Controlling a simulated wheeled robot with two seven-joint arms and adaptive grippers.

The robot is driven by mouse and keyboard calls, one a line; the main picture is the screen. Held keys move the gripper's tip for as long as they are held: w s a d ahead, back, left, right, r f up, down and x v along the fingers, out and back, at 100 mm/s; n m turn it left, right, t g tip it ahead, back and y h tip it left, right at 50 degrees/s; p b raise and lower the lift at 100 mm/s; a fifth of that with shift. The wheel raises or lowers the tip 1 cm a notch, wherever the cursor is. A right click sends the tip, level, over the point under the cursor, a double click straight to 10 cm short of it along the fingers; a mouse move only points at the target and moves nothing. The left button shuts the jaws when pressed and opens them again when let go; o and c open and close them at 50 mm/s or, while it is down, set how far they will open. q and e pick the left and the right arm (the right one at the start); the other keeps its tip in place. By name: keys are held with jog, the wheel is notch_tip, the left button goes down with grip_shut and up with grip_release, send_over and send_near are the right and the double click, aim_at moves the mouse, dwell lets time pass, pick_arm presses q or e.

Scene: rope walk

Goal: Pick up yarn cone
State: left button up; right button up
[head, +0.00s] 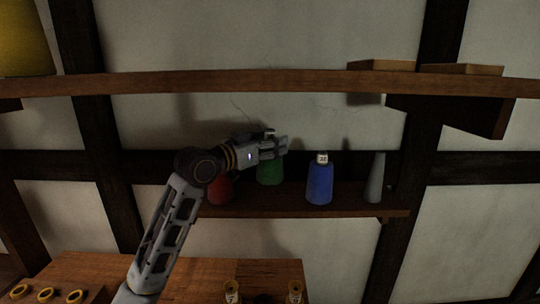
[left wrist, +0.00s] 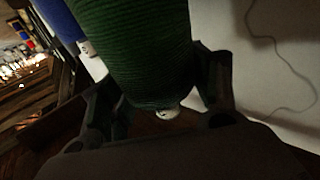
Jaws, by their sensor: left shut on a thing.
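A green yarn cone (head: 270,171) stands at the lower shelf in the head view, partly hidden behind my left gripper (head: 281,145). In the left wrist view the green cone (left wrist: 135,50) fills the space between the two fingers of my left gripper (left wrist: 165,95), which is shut on it near its pale tip. A red cone (head: 220,188) is to the left, partly covered by my arm. A blue cone (head: 320,183) with a white label on top is to the right. I cannot tell if the green cone touches the shelf. My right gripper is not in view.
The lower shelf (head: 360,212) also holds a grey cone (head: 375,180) at its right. An upper shelf (head: 240,84) runs above my gripper, with flat wooden boxes at its right. A wooden table (head: 180,272) stands below.

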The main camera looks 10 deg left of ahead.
aim_at(267, 132)
pick_arm(q)
jog(key=shift+r, duration=1.75)
jog(key=shift+f, duration=0.1)
